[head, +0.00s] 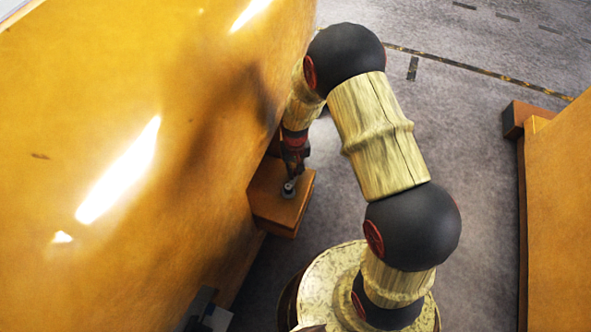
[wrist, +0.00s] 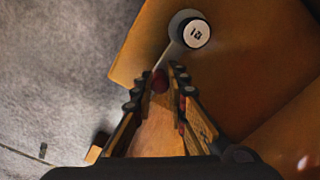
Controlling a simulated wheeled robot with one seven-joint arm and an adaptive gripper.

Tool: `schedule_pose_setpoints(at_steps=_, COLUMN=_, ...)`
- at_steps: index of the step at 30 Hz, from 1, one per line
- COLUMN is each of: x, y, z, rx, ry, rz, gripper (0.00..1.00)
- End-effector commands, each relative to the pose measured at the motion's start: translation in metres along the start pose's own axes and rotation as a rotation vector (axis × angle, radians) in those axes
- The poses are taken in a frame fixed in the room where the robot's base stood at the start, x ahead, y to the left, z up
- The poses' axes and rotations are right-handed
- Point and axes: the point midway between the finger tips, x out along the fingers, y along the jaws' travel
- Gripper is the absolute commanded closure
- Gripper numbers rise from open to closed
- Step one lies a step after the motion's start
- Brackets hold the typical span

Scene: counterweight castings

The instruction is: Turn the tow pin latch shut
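The tow pin latch (wrist: 195,33) has a round pale cap with a dark mark. It stands on an orange block (wrist: 243,70) and shows small in the head view (head: 289,190). My gripper (wrist: 161,73) points down at the block. In the head view my gripper (head: 291,172) hides the lever.
A large orange casting (head: 150,140) fills the left and rises beside the block (head: 268,197). Another orange casting (head: 560,210) stands at the right edge. Grey floor (head: 475,130) lies open between them, with a striped line at the back.

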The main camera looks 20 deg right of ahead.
Motion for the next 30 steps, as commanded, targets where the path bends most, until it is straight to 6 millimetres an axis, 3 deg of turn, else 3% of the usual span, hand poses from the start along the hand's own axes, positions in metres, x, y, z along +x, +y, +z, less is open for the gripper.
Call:
schedule_pose_setpoints(at_steps=10, x=0.000, y=0.000, z=0.000, rx=-0.001, ry=0.001, rz=0.000, gripper=0.66)
schedule_pose_setpoints(at_steps=20, x=-0.002, y=0.000, z=-0.001, rx=-0.002, ry=0.002, rz=0.000, gripper=0.66)
schedule_pose_setpoints(at_steps=25, x=-0.021, y=0.000, z=-0.002, rx=-0.002, ry=0.004, rz=-0.001, gripper=0.66)
schedule_pose_setpoints(at_steps=30, x=-0.056, y=0.000, z=-0.002, rx=-0.002, ry=0.006, rz=-0.001, gripper=0.66)
